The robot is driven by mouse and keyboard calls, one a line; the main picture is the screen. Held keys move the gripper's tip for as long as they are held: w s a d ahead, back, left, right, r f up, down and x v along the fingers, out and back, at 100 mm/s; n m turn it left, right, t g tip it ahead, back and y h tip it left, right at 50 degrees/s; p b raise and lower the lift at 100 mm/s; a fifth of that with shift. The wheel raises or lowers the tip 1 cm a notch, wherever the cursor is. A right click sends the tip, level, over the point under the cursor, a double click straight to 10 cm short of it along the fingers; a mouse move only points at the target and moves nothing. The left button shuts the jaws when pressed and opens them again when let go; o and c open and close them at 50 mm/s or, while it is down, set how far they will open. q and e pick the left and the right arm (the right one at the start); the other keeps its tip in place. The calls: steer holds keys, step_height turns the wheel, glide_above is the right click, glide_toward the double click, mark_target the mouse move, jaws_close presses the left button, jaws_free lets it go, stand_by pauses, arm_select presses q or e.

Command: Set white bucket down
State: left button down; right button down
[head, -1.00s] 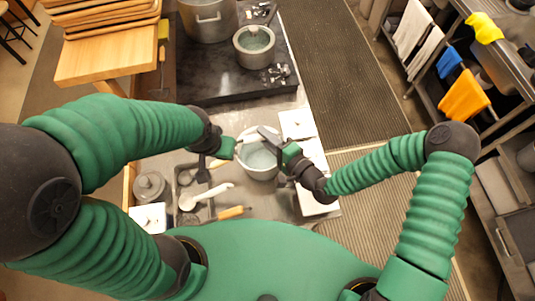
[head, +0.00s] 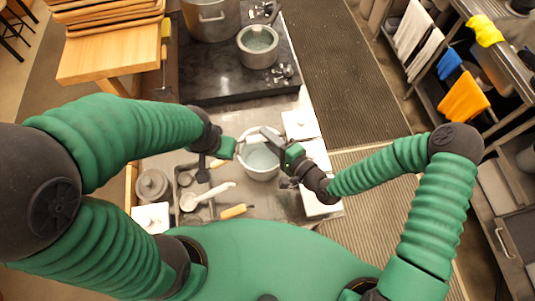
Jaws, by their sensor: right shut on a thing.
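The white bucket (head: 259,165) is round and open at the top, and it sits at the middle of the counter in the head view, between my two grippers. My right gripper (head: 277,143) reaches over the bucket's right rim and is shut on it. My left gripper (head: 232,149) is at the bucket's upper left rim. Its fingers are small and partly hidden, so I cannot tell if they are open or shut. Whether the bucket's base touches the counter is hidden.
A black stovetop (head: 220,84) behind holds a large pot (head: 212,18) and a smaller pot (head: 258,48). White squares (head: 300,125) lie at the right edge.

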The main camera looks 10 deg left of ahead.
steer(key=shift+d+f, duration=0.15)
steer(key=shift+f, duration=0.15)
